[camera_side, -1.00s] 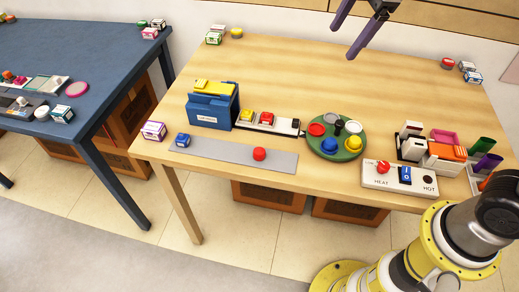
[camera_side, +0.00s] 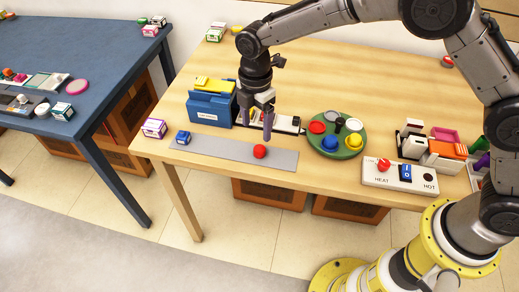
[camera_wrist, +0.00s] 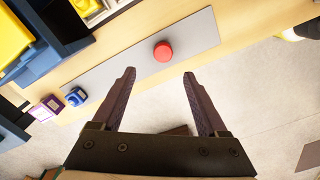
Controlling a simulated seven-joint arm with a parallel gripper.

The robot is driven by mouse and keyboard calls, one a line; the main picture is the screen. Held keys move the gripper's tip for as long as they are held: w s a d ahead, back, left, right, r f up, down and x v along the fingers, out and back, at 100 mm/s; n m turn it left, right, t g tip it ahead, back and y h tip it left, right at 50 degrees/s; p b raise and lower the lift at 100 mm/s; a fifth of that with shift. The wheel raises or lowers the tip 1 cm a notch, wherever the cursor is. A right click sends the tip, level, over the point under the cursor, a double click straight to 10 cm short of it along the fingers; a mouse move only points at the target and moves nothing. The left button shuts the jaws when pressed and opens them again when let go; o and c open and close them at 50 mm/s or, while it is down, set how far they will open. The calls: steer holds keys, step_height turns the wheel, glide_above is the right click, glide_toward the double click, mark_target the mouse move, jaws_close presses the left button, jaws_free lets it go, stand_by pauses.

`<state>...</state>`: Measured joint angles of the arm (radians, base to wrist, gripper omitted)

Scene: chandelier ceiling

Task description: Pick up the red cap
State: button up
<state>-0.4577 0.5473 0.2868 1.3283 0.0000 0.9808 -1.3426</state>
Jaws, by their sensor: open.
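A small, round red cap (camera_side: 260,152) sits on a flat grey strip (camera_side: 215,149) near the table's front edge. In the wrist view the red cap (camera_wrist: 163,51) has a flat round top and lies just beyond the fingertips, roughly centred between them. My gripper (camera_side: 258,126) is above the table near the red cap, fingers pointing down. In the wrist view my gripper (camera_wrist: 159,73) has its two purple-grey fingers apart with nothing between them. A flatter red disc (camera_side: 317,128) lies on the round green tray (camera_side: 343,154) to the right.
A blue bin with yellow items (camera_side: 211,104) stands behind the strip's left part. A blue block (camera_side: 183,138) is at the strip's left end. A white control panel (camera_side: 400,177) with a red knob is at the right. The strip between block and cap is clear.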

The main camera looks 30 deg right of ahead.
mark_target(260, 148)
step_height(260, 148, down, 3)
steer(key=shift+f, duration=0.1)
steer(key=shift+s+d+f, duration=0.1)
steer(key=shift+d+f, duration=0.1)
steer(key=shift+f, duration=1.15)
steer(key=shift+s+d+f, duration=0.1)
steer(key=shift+d+f, duration=0.05)
steer(key=shift+f, duration=1.15)
jaws_close()
steer(key=shift+r, duration=0.1)
